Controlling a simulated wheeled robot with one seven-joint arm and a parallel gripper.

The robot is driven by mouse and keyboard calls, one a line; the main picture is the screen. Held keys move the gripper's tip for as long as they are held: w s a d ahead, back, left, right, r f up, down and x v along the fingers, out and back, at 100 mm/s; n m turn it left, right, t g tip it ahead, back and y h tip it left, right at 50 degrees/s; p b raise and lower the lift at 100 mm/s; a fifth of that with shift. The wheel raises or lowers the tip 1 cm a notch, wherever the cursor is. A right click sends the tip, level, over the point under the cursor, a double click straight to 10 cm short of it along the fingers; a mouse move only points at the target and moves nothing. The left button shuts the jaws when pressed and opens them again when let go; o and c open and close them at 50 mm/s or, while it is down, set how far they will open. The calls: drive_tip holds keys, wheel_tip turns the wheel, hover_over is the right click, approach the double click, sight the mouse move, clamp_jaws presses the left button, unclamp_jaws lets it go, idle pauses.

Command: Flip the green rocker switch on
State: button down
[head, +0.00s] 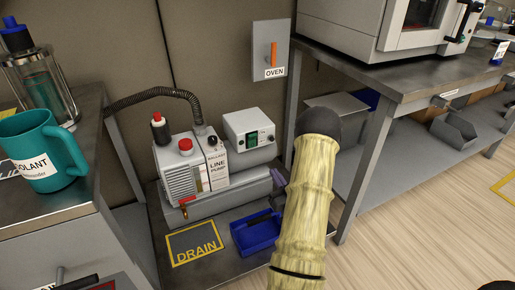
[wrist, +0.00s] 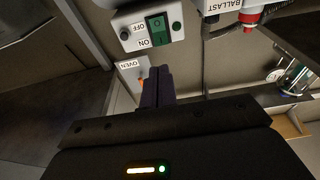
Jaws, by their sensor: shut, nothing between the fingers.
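The green rocker switch (head: 252,139) sits on the front of a small light-grey box (head: 239,122) on top of the line pump. In the wrist view the rocker (wrist: 157,29) appears upside down, with OFF and ON labels beside it. Which side is pressed in I cannot tell. My gripper (wrist: 158,72) has its dark purple fingers together and empty. In the wrist view the fingertips are just below the box, apart from the rocker.
The line pump (head: 182,165) has a red knob and black hose. A blue tray (head: 255,233) and a DRAIN plate (head: 194,243) lie in front. An orange oven lever (head: 271,55) is on the wall behind. A bench (head: 410,85) stands right; a teal jug (head: 40,150) stands left.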

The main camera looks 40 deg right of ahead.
sight(254, 139)
drive_tip(key=shift+w, duration=0.1)
drive_tip(key=b+x, duration=0.4)
drive_tip(key=x, duration=0.9)
drive_tip(key=shift+w+d+b, duration=0.1)
drive_tip(key=shift+w+b, duration=0.1)
drive_tip(key=shift+b, duration=0.15)
drive_tip(key=shift+w+r, duration=0.1)
drive_tip(key=shift+w, duration=0.05)
